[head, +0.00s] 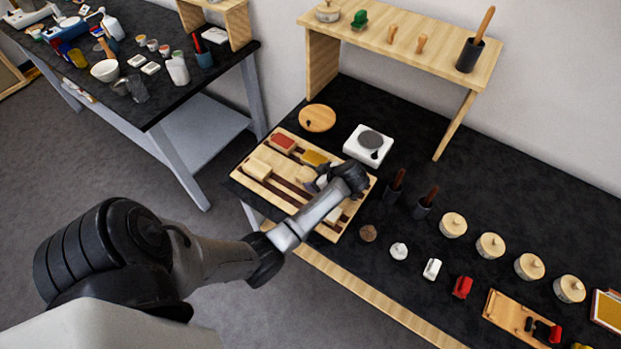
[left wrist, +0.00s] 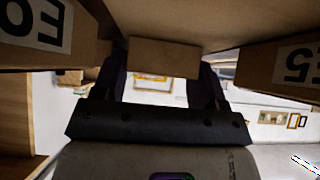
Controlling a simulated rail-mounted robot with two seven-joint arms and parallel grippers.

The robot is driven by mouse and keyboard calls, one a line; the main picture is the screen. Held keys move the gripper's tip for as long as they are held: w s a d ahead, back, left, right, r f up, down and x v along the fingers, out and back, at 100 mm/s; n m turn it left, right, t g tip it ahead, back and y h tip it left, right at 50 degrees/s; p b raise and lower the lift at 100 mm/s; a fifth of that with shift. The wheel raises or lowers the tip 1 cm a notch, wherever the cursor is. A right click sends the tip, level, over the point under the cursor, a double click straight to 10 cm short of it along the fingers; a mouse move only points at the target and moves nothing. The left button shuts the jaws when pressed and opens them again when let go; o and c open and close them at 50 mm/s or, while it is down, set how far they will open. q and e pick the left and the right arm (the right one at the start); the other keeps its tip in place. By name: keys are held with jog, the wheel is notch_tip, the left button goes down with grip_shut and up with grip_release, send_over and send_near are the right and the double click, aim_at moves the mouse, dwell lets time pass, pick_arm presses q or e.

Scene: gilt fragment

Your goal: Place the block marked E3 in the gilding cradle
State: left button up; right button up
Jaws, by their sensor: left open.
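A light wooden tray (head: 328,232) holds several blocks in dark slots, among them a red-topped block (head: 283,142), a yellow-topped block (head: 315,158) and a plain pale block (head: 258,168). My left gripper (head: 322,182) is low over the tray's right part. In the left wrist view its jaws are open, with a plain wooden block (left wrist: 164,57) between or just beyond the fingers; contact cannot be told. Labelled blocks stand at left (left wrist: 40,22) and right (left wrist: 295,65), their marks turned and partly cut off. I cannot make out E3 or identify the cradle for certain. My right gripper is not in view.
A white device with a grey disc (head: 370,141) and a round wooden lid (head: 317,118) stand behind the tray. Dark cups with handles (head: 424,205), several lidded pots (head: 453,225) and a wooden fixture (head: 505,312) stand to the right. A wooden shelf (head: 420,40) stands at the back.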

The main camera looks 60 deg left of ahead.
pick_arm(q)
jog(key=shift+c, duration=0.4)
jog(key=c, duration=0.6)
jog(key=shift+r, duration=0.15)
